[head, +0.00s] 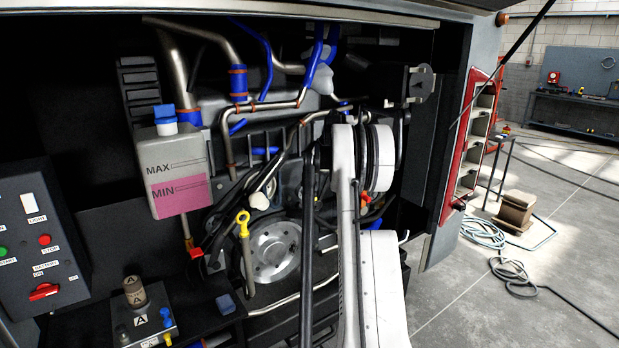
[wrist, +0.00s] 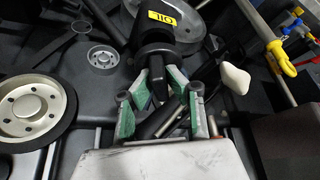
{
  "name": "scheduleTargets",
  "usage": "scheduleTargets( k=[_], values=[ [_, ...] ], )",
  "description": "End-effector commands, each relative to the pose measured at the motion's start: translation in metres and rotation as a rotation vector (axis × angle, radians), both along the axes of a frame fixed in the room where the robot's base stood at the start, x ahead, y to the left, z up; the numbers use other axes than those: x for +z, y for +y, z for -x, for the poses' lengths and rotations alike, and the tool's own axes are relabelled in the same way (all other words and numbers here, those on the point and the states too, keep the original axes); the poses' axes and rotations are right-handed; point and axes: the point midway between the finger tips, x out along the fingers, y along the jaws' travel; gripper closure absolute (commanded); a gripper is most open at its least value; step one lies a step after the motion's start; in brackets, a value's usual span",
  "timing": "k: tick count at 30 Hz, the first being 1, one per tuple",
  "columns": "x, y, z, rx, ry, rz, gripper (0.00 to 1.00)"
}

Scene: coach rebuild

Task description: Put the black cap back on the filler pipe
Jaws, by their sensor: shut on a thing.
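In the wrist view my gripper (wrist: 158,84) has its green-padded fingers closed around the narrow black grip of the black cap (wrist: 157,66). The cap is directly at the end of a thick black filler pipe (wrist: 135,12) with a yellow label, seen upside down. The cap appears in line with the pipe's mouth. I cannot tell whether it is seated or only touching. In the head view my white arm hides my gripper, the cap and the filler pipe.
A yellow dipstick handle (head: 242,222) stands left of my arm, near a white knob (head: 258,201). Pulleys (head: 272,250) and hoses crowd the bay. A coolant tank (head: 175,170) with a blue cap hangs at left. A control box (head: 38,240) is at far left. Open floor lies right.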

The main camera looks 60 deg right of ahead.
Motion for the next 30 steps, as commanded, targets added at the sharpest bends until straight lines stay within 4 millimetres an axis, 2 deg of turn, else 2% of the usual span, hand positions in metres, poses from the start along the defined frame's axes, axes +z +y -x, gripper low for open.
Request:
scheduleTargets(
  k=[30],
  values=[
    [-0.011,0.000,0.000,0.000,0.000,0.000,1.00]
  ],
)
